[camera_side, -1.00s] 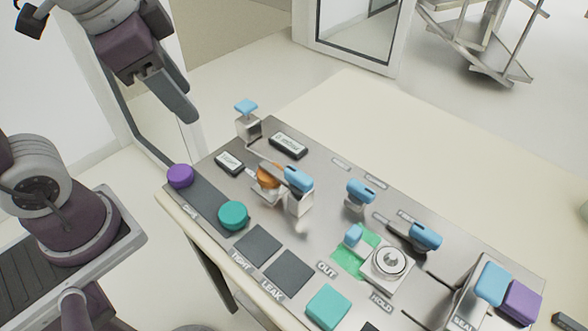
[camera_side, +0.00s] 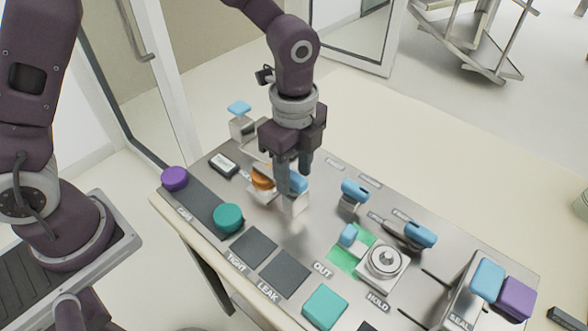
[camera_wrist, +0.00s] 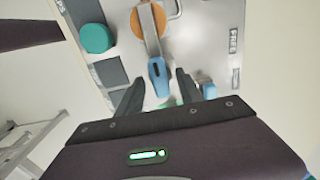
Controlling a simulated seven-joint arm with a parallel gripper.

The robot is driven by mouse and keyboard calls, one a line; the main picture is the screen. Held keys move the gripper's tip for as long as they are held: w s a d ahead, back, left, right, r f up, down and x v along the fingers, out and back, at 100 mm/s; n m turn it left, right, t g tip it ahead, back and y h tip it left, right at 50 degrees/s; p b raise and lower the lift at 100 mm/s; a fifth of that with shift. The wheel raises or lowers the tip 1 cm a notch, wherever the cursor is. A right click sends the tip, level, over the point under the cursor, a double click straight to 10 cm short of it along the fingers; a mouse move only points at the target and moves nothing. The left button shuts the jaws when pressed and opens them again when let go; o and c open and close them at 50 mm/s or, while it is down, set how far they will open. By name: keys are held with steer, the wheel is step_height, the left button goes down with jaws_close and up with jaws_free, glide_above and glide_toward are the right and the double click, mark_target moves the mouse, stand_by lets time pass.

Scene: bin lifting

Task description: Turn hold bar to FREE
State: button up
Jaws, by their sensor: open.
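A bar with an orange round hub (camera_side: 262,178) and a blue end (camera_side: 299,183) sits on the metal panel and appears to be the hold bar. In the wrist view its metal arm runs from the orange hub (camera_wrist: 148,20) down to the blue end (camera_wrist: 158,76). My gripper (camera_side: 294,186) points down over the blue end, its jaws open. In the wrist view my gripper (camera_wrist: 158,93) has one finger on each side of the blue end, with gaps showing. A FREE label (camera_wrist: 233,40) is to the right of the bar. Finger height above the panel is unclear.
A teal button (camera_side: 228,218) and a purple button (camera_side: 175,179) are on the left side. Blue-tipped levers (camera_side: 354,191) and (camera_side: 420,235) and a round silver knob (camera_side: 386,260) stand to the right. A blue-topped post (camera_side: 239,109) is behind. Dark pads (camera_side: 253,246) lie in front.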

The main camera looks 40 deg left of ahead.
jaws_close()
stand_by(1.4)
